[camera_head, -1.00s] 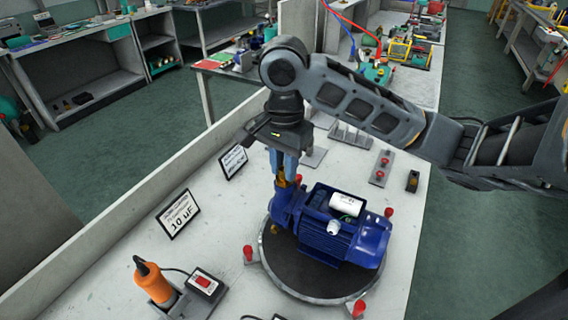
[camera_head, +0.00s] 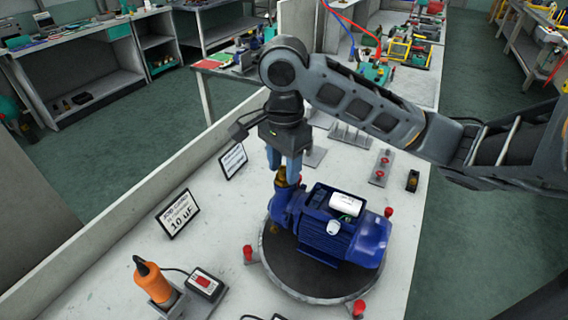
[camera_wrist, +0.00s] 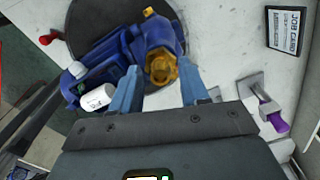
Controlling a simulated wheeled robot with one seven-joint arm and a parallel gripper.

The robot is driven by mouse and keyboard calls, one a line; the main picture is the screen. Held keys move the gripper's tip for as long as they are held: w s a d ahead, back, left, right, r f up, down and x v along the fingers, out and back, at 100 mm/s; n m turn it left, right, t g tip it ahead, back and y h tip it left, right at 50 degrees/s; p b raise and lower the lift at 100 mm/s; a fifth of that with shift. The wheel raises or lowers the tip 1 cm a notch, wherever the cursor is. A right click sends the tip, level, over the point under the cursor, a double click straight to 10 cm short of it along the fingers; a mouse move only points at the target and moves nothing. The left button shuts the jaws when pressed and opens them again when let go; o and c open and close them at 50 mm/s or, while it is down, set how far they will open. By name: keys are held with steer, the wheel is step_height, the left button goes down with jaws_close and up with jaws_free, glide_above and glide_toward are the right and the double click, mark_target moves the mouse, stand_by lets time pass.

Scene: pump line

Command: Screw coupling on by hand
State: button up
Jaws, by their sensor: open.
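The blue pump (camera_head: 328,226) sits on a dark round turntable (camera_head: 300,288) with a white cylinder on its top. The brass coupling (camera_head: 281,177) stands on the pump's port at its left end. It also shows in the wrist view (camera_wrist: 160,66) as a gold ring-like part on the blue pump body (camera_wrist: 120,55). My gripper (camera_head: 284,170) is over the coupling, pointing down. In the wrist view its two blue fingers (camera_wrist: 158,92) are spread apart, with the coupling beyond and between their tips. Whether the fingers touch it cannot be told.
An orange tool (camera_head: 154,281) in a holder and a red-switch box (camera_head: 205,284) stand at the front left. Job cards (camera_head: 179,214) stand along the left wall. Red knobs (camera_head: 388,212) ring the turntable. A purple-handled tool (camera_wrist: 272,114) shows in the wrist view.

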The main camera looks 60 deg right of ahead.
steer(key=shift+n, duration=1.7)
steer(key=n, duration=0.3)
steer(key=shift+n, duration=0.3)
steer(key=shift+n, duration=1.6)
steer(key=n, duration=0.3)
steer(key=shift+n+b, duration=0.3)
steer(key=shift+b, duration=0.1)
steer(key=shift+p, duration=0.3)
